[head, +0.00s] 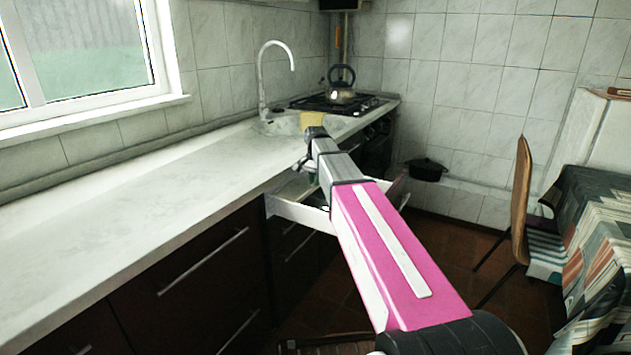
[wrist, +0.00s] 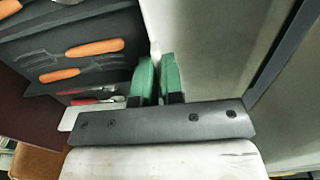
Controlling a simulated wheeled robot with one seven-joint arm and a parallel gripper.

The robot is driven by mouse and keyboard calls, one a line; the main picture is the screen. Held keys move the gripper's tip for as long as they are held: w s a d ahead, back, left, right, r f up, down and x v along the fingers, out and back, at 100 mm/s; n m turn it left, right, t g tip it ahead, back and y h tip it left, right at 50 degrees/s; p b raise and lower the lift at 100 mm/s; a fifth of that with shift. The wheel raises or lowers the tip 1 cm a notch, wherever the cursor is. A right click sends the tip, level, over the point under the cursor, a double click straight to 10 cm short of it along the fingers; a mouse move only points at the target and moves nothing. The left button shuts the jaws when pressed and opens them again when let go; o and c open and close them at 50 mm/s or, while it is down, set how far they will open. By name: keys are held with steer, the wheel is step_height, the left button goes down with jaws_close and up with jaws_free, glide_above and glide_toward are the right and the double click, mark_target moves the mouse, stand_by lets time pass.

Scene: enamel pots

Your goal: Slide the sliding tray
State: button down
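The sliding tray seems to be the pulled-out drawer (head: 298,212) under the counter, with a pale side wall and a dark front. In the wrist view its dark inside (wrist: 60,82) shows at the left, holding orange-handled utensils (wrist: 95,47). My gripper (wrist: 159,75) has two green fingertips close together, with a narrow gap. They are at the drawer's right edge, beside a pale panel. I cannot tell whether they touch or pinch anything. In the head view my arm hides part of the drawer.
A pale countertop (head: 130,225) runs along the left above dark closed drawers (head: 195,275). A kettle (head: 341,92) stands on the stove at the back. A black pot (head: 427,169) is by the back wall. A chair (head: 520,200) and covered table (head: 600,250) stand at the right.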

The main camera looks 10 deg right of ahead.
steer(key=shift+s, duration=0.1)
steer(key=s+d, duration=0.5)
steer(key=d, duration=0.2)
steer(key=s+d, duration=0.5)
steer(key=d, duration=0.1)
steer(key=s+d, duration=0.4)
steer(key=d, duration=0.3)
steer(key=shift+s+d, duration=0.3)
steer(key=shift+s, duration=0.1)
steer(key=c, duration=1.2)
jaws_free()
steer(key=shift+c, duration=0.2)
step_height(320, 180, up, 11)
steer(key=shift+f, duration=0.1)
